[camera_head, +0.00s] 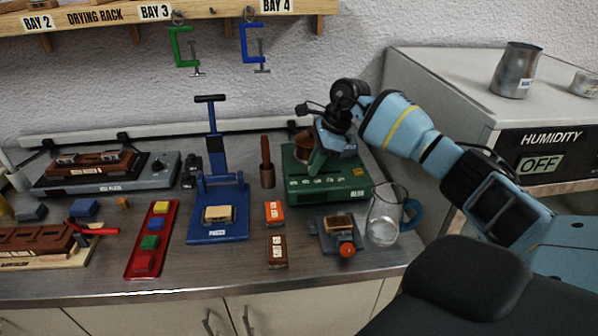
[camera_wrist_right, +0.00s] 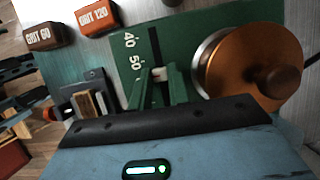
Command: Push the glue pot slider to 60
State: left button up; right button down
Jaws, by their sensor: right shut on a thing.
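The green glue pot base (camera_head: 330,188) stands at the back right of the bench, with a copper pot (camera_head: 304,143) on top. In the right wrist view the pot (camera_wrist_right: 250,68) sits right of the slider slot (camera_wrist_right: 154,45). The scale shows 40 and 50; marks further along are hidden behind my gripper. The pale slider knob (camera_wrist_right: 160,74) is between my right gripper's fingertips (camera_wrist_right: 161,80), a little past the 50 mark. My right gripper also shows in the head view (camera_head: 316,165), reaching down over the base and hiding the knob there. My left gripper is out of view.
A glass jug (camera_head: 384,215) with a blue handle stands right of the base. Grit blocks (camera_head: 275,212) and a small clamp tool (camera_head: 337,232) lie in front.

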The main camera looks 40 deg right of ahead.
jog(key=shift+s+d, duration=0.3)
jog(key=shift+d, duration=0.1)
jog(key=c, duration=1.3)
grip_release()
